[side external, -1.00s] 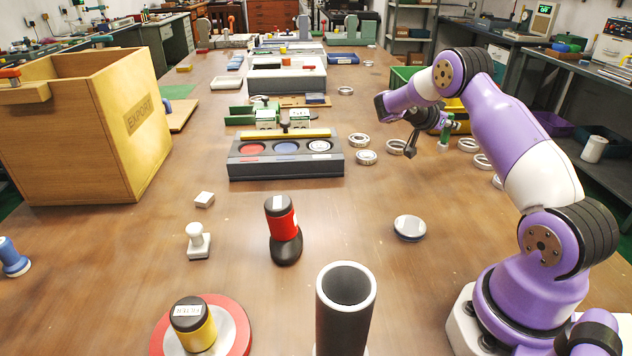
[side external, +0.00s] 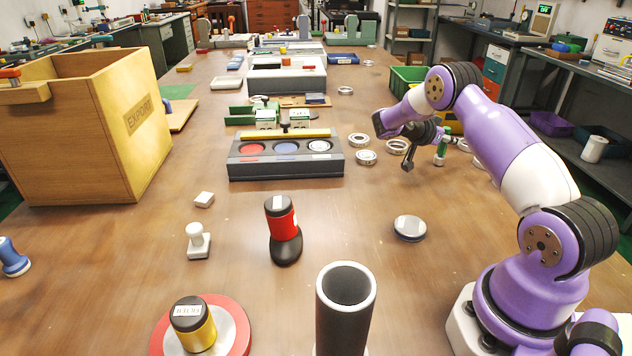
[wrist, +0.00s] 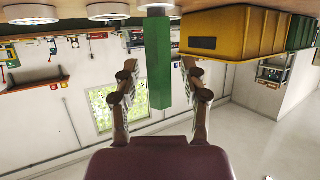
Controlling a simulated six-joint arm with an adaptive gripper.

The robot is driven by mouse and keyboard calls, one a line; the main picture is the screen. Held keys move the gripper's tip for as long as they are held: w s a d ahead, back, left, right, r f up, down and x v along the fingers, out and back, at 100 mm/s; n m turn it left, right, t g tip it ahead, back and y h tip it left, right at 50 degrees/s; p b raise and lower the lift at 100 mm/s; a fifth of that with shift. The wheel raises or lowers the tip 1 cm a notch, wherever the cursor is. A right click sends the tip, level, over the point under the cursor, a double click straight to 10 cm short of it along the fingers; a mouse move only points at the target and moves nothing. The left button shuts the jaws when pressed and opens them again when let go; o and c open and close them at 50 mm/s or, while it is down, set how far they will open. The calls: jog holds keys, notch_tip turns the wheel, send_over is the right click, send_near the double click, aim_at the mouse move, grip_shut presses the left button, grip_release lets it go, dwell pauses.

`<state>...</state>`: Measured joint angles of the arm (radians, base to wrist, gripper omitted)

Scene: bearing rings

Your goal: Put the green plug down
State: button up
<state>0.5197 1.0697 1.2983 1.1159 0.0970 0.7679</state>
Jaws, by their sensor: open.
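In the side view the plug (side external: 441,149) is upright beside my gripper (side external: 424,150), low over the right part of the table. Its base appears to be at the table top, but contact is hard to confirm.
Several metal rings (side external: 397,147) lie around the plug. A dark tray with coloured discs (side external: 287,165) is to the left. A yellow bin (wrist: 235,32) and a green bin (side external: 408,78) are behind. The table in front of the gripper is mostly clear, apart from a round disc (side external: 410,228).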

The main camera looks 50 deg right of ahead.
jog(key=shift+r, duration=0.2)
jog(key=w+a+r+n+t+y, duration=0.25)
jog(key=a+r+n, duration=0.2)
jog(key=a, duration=0.65)
jog(key=w+a+r+n+t+y, duration=0.2)
jog(key=a+r+n+t+y, duration=0.3)
jog(key=a, duration=0.6)
jog(key=s+a+r+n+t+y, duration=0.1)
jog(key=s+a+n+y, duration=0.1)
jog(key=s+a+n, duration=0.3)
jog(key=s+a+r+n+y, duration=0.1)
jog(key=s+a+n+y, duration=0.2)
jog(key=a, duration=1)
jog(key=s+n, duration=0.2)
jog(key=n, duration=0.1)
jog(key=shift+s+a+t+y, duration=0.35)
jog(key=shift+s, duration=0.05)
